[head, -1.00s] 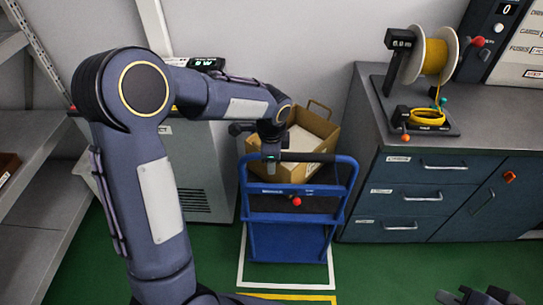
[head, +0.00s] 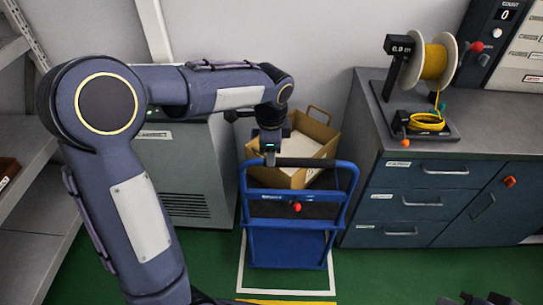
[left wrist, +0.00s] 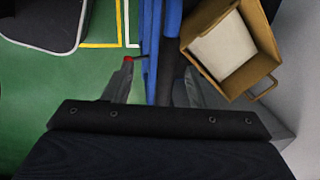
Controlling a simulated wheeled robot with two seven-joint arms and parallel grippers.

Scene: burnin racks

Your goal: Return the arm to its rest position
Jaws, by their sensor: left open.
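My left arm (head: 142,215) comes in from the left of the head view and bends over at the elbow. My left gripper (head: 270,158) points down near the blue cart's handle and the cardboard box; its fingers are hard to make out there. In the left wrist view my left gripper (left wrist: 156,84) has its two fingers apart, with nothing held between them. The blue cart's rail (left wrist: 151,50) shows beyond and between the fingers. A dark part of what looks like my right gripper (head: 485,299) shows at the bottom right edge, mostly cut off.
The blue cart (head: 290,245) stands in a white floor outline, with an open cardboard box (head: 325,135) on it. A grey cabinet (head: 185,175) stands behind my arm, shelves (head: 35,200) at left. A drawer bench (head: 420,185) with a yellow spool (head: 434,62) is at right.

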